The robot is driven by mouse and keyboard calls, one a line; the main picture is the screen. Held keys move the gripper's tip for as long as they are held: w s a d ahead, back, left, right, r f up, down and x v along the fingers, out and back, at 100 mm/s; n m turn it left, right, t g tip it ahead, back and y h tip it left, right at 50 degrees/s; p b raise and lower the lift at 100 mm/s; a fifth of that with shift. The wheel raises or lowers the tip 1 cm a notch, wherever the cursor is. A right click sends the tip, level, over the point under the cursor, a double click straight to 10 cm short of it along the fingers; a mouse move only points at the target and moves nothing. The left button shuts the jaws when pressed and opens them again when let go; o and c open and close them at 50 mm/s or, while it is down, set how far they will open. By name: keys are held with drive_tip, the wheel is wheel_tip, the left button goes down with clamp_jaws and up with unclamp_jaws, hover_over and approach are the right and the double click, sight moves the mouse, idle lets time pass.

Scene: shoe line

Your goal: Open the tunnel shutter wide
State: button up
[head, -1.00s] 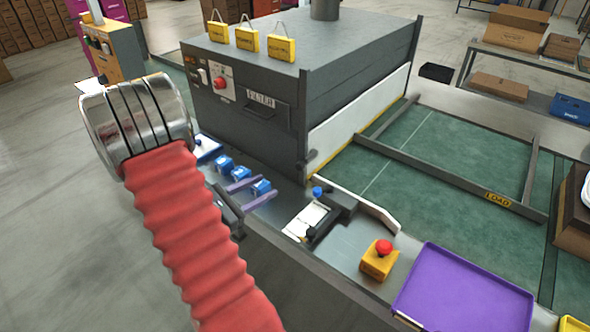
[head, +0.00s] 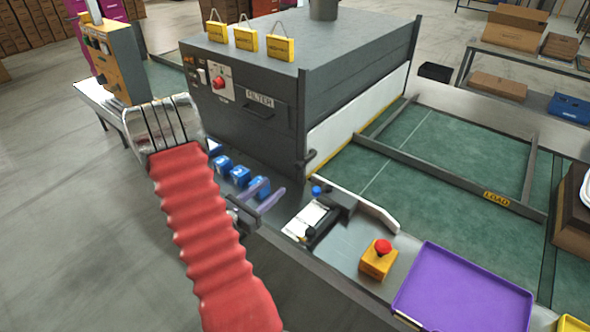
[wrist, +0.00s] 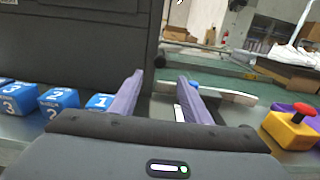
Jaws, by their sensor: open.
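The tunnel (head: 245,130) is a dark grey box over the line. Its shutter (head: 350,118) is a white panel on the right-hand side, reaching down close to the green belt. A small dark handle-like part (head: 309,160) sticks out at the shutter's near lower corner. My gripper (head: 275,186) is open and empty, its purple fingers apart, in front of the tunnel's near face and left of that part. In the wrist view my gripper (wrist: 160,78) points toward the tunnel's corner (wrist: 151,45). The shutter's face cannot be made out there.
Blue numbered cubes (head: 221,164) stand beside my gripper. A black device with a white pad (head: 306,219), a yellow box with red button (head: 379,258) and a purple tray (head: 460,295) lie to the right. A LOAD frame (head: 440,178) crosses the belt (head: 440,140).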

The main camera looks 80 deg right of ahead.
sight(297, 167)
drive_tip(key=x, duration=1.3)
drive_tip(key=shift+a, duration=0.1)
clamp_jaws()
idle(0.4)
